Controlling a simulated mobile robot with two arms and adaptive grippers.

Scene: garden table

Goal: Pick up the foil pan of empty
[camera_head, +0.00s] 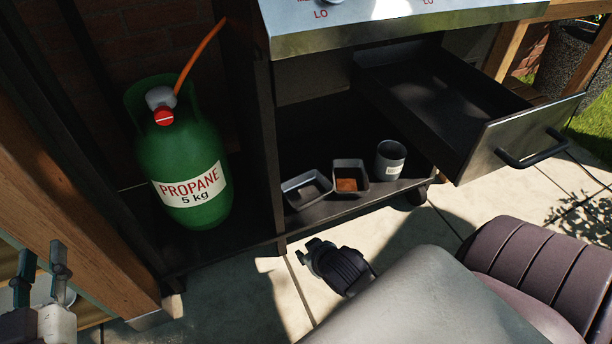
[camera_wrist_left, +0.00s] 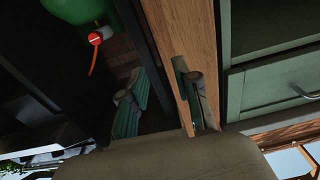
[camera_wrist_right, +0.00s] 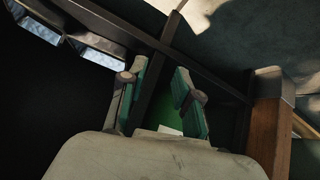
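Two foil pans stand side by side on the cart's low shelf in the head view. The left foil pan (camera_head: 307,189) looks empty, with a dark inside; the other foil pan (camera_head: 350,178) holds something reddish brown. Parts of two pans show at the top left of the right wrist view, contents unclear. My right gripper (camera_head: 311,253) is just in front of and below the shelf, apart from the pans; its fingers stand apart and empty in the right wrist view (camera_wrist_right: 158,95). My left gripper (camera_head: 42,262) is far left, also open and empty in the left wrist view (camera_wrist_left: 163,95).
A grey can (camera_head: 390,160) stands right of the pans. An open drawer (camera_head: 450,95) juts out above the shelf's right side. A green propane bottle (camera_head: 185,150) stands left of the divider. A wooden post (camera_head: 75,190) rises beside my left gripper.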

